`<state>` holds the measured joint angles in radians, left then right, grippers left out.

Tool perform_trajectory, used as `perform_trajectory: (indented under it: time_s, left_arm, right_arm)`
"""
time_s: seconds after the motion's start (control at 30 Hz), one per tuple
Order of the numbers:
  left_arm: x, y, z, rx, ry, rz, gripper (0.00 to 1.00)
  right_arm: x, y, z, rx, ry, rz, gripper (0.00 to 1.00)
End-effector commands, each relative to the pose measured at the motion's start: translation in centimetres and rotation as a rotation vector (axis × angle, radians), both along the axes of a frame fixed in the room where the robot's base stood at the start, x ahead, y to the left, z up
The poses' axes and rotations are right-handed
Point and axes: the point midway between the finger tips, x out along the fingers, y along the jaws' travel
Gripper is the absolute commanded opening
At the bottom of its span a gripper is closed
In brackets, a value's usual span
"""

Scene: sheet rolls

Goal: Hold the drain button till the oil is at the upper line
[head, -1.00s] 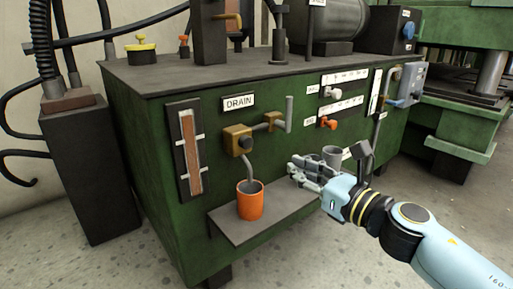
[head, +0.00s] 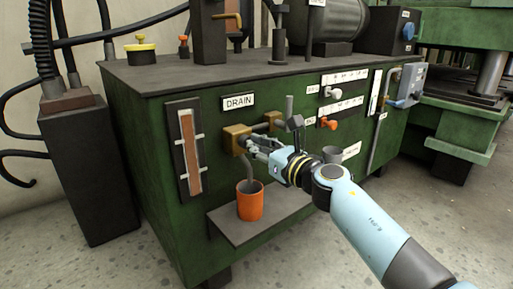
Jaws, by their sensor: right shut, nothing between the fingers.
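The drain valve is a brass block (head: 233,138) under a white DRAIN label (head: 240,101) on the green tank front. My right gripper (head: 252,145) is shut and empty, with its fingertips at the right face of the block. They cover the place of the dark drain button, and I cannot tell whether they touch or press it. The sight gauge (head: 190,150) to the left shows a reddish-brown column between white marks. Its exact oil level is too small to read. An orange cup (head: 250,201) stands below the spout. My left gripper is out of view.
The cup stands on a grey shelf (head: 234,232). A grey cup (head: 332,154) is partly behind my right arm. A grey lever (head: 289,108) stands right of the valve. An orange-red knob (head: 329,124) is further right. The floor ahead is clear.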

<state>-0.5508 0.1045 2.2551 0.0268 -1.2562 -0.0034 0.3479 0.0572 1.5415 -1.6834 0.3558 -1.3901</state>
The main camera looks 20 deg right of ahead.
Motion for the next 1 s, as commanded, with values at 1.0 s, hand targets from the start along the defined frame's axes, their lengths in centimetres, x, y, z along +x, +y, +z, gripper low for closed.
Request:
perform_trajectory:
  time_s: [1.0]
  left_arm:
    - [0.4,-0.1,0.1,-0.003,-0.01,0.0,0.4]
  right_arm:
    - [2.2,0.9,0.3,0.003,-0.004,0.002,0.0]
